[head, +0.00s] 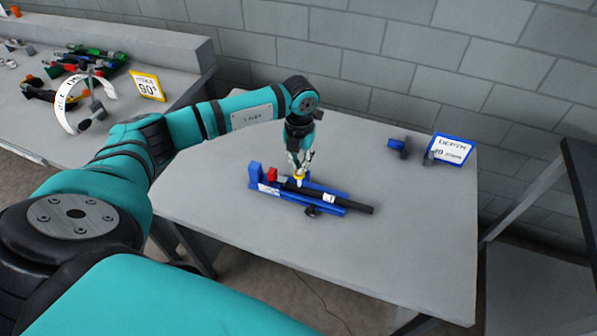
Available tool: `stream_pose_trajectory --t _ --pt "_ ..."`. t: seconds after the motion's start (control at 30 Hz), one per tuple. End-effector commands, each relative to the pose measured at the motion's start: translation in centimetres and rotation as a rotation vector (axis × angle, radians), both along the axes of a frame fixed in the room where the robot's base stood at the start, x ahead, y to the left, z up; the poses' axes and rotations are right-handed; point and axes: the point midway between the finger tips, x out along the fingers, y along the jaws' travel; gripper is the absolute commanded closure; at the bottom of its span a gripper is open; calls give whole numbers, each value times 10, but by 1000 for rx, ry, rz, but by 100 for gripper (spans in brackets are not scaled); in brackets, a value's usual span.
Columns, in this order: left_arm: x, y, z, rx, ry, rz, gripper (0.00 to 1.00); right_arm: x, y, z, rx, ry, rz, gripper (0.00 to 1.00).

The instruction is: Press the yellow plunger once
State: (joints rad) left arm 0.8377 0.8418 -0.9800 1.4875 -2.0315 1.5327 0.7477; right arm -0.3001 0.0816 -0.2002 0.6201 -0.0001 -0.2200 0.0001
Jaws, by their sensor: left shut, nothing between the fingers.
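A blue crimper-like tool (268,188) with a black handle (350,204) lies on the grey table, with a red part (272,175) near its left end. A small yellow spot, which looks like the yellow plunger (298,180), shows at the middle of the tool. My left gripper (299,174) points down right over this spot, with its fingers shut and empty. Whether the fingertips touch the plunger cannot be told, as they partly cover it. My right gripper does not show.
The grey table (420,250) is clear around the tool. A blue-framed sign (452,149) and a small blue part (399,146) stand at its back right. Another bench at the left holds several tools, a white arc gauge (64,105) and a yellow-framed sign (147,85).

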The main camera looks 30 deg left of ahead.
Motion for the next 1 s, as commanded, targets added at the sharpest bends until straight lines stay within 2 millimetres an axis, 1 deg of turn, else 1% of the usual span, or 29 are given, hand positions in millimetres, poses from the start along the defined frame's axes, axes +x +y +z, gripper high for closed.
stream_pose_trajectory --t 0.1,0.67,1.0 --pt "0 0 -7 0 1 0 100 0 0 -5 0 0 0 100" --pt "0 0 -29 1 1 -1 100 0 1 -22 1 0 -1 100" --pt "0 0 -24 0 1 -1 100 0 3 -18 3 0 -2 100"
